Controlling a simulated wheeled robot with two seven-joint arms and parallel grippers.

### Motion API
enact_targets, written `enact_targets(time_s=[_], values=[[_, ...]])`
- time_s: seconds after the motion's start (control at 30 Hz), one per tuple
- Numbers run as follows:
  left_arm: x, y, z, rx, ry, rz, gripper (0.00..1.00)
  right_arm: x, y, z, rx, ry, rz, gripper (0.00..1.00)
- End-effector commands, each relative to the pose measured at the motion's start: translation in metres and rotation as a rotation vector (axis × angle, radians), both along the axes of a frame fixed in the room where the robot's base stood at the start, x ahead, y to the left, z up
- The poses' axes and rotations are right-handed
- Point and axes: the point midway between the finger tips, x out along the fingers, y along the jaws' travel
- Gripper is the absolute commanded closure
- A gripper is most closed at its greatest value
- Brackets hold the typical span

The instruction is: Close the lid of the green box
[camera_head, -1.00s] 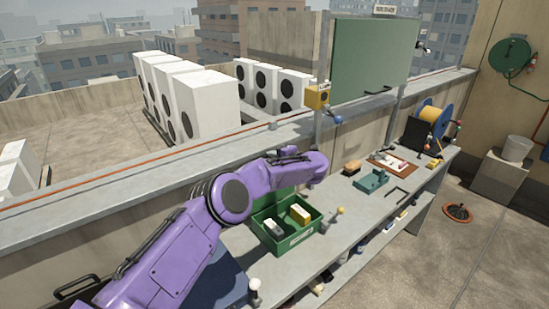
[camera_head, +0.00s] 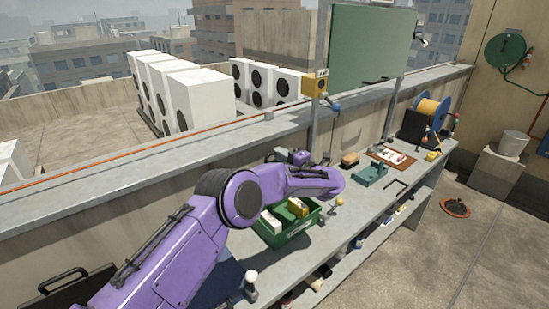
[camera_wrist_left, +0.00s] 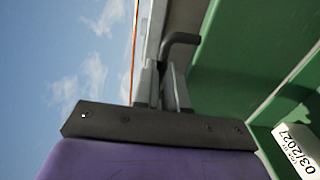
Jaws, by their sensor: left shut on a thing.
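The green box (camera_head: 288,236) stands on the long grey bench, its top uncovered, with a white item (camera_head: 271,222) and a yellow item (camera_head: 298,207) inside. My left forearm passes over its back edge and hides most of the lid. In the left wrist view a green panel (camera_wrist_left: 240,45), seemingly the lid, fills the upper right. My left gripper (camera_wrist_left: 167,85) is shut on a dark bent handle (camera_wrist_left: 182,40) beside that panel. In the head view its fingertips are hidden behind my arm. My right gripper is not in view.
A small post with a yellow knob (camera_head: 339,202) stands close right of the box. A parapet (camera_head: 150,155) runs behind the bench.

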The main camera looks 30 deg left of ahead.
Motion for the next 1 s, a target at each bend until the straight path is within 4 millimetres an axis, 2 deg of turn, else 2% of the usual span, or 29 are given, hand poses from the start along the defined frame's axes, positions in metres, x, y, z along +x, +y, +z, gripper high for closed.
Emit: enact_targets(time_s=[0.03, 0.3, 0.6, 1.0], values=[[-0.001, -0.010, -0.010, 0.038, -0.017, -0.009, 1.00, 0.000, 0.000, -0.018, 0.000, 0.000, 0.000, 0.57], [-0.015, -0.042, -0.022, 0.200, -0.084, -0.008, 1.00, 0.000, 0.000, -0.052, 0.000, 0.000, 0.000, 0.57], [-0.023, -0.058, -0.029, 0.194, -0.079, -0.004, 1.00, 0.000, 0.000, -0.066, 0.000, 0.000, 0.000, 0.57], [-0.024, -0.059, -0.031, 0.191, -0.077, -0.001, 1.00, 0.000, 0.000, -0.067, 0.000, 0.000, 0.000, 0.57]])
